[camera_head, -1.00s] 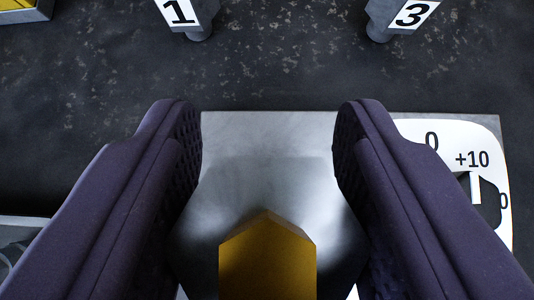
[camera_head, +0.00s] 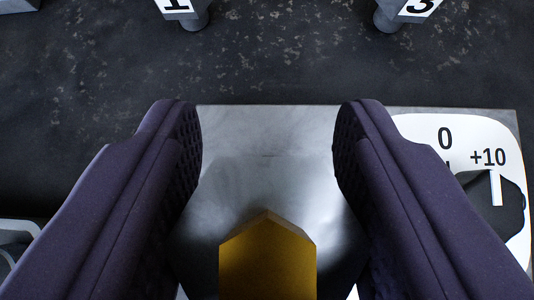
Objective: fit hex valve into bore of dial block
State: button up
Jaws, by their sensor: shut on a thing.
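My gripper (camera_head: 267,135) reaches in from the bottom, with a dark purple padded finger on each side. A brass-coloured faceted piece, the hex valve (camera_head: 267,262), sits low between the fingers, which are shut on it. Its lower end and the finger contact are out of sight. The dial block (camera_head: 265,125) is a grey metal block beneath and beyond the fingers. At its right is a white dial face marked 0 and +10, with a black knob and white pointer. The bore does not show, and I cannot tell the gap between valve and block.
Two grey stands, labelled 1 (camera_head: 186,12) and 3 (camera_head: 405,10), are at the top edge. A grey object (camera_head: 15,240) is partly visible at the lower left. Another grey edge (camera_head: 18,5) shows at the top left. The dark speckled surface between is clear.

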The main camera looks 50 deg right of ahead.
jog(key=shift+f+b, duration=1.15)
jog(key=shift+f, duration=0.15)
jog(key=o, duration=1.4)
jog(key=p+v, duration=0.3)
jog(key=v, duration=0.4)
jog(key=shift+s+a+r, duration=0.15)
jog(key=shift+a+r, duration=0.1)
jog(key=shift+r, duration=0.05)
